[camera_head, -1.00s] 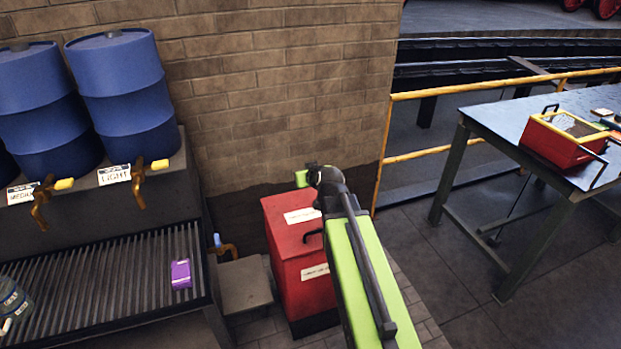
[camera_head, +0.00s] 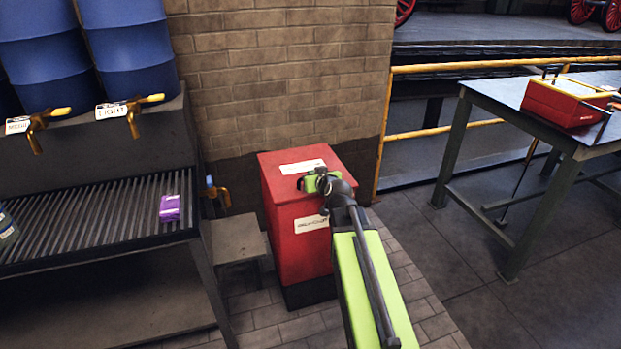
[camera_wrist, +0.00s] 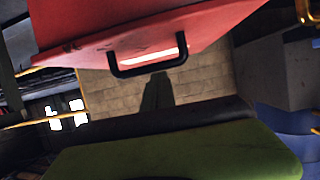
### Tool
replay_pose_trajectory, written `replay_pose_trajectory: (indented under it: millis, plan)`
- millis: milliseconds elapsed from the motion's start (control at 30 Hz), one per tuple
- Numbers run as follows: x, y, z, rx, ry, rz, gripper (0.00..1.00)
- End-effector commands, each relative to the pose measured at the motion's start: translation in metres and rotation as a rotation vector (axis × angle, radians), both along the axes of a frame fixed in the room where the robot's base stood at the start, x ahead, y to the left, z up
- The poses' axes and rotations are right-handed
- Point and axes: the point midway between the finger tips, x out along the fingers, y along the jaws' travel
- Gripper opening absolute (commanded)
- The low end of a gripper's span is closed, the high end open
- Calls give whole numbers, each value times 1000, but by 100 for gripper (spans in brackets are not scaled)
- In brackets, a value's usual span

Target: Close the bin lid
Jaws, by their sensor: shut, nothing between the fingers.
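The red bin (camera_head: 289,240) stands on the floor against the brick wall in the head view. Its red lid (camera_head: 270,163), with a white label, appears to lie flat across the top; I cannot tell whether a small gap remains. My gripper (camera_head: 310,184) is shut and empty, at the front part of the lid; contact is unclear. In the wrist view, a red face of the bin (camera_wrist: 215,25) fills the top, with a black handle (camera_wrist: 122,70) in front of a pale label. My gripper's green part (camera_wrist: 170,158) lies below, apart from the handle.
A slatted bench (camera_head: 110,218) with a purple box (camera_head: 170,208) and blue drums (camera_head: 130,55) stands left. A grey step (camera_head: 238,238) is beside the bin. A metal table (camera_head: 500,92) with a red toolbox (camera_head: 565,103) and a yellow rail (camera_head: 450,67) are right. Floor between is clear.

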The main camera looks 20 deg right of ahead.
Motion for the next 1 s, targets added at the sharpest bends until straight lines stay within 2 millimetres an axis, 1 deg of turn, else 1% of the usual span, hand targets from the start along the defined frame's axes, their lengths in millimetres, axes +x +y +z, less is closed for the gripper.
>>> replay_pose_trajectory:
  millis: [33,100,267,667,767,833,1000]
  plan:
    - [-7,0,-20,-4,39,13,0]
    - [-9,-2,-23,-6,40,11,0]
    - [-10,-5,-28,-8,40,8,0]
    - [-6,-3,-26,-5,40,12,0]
    - [-7,-2,-22,-5,39,11,0]
    - [-8,-1,-13,-4,37,12,0]
    - [-15,0,18,-4,29,11,0]
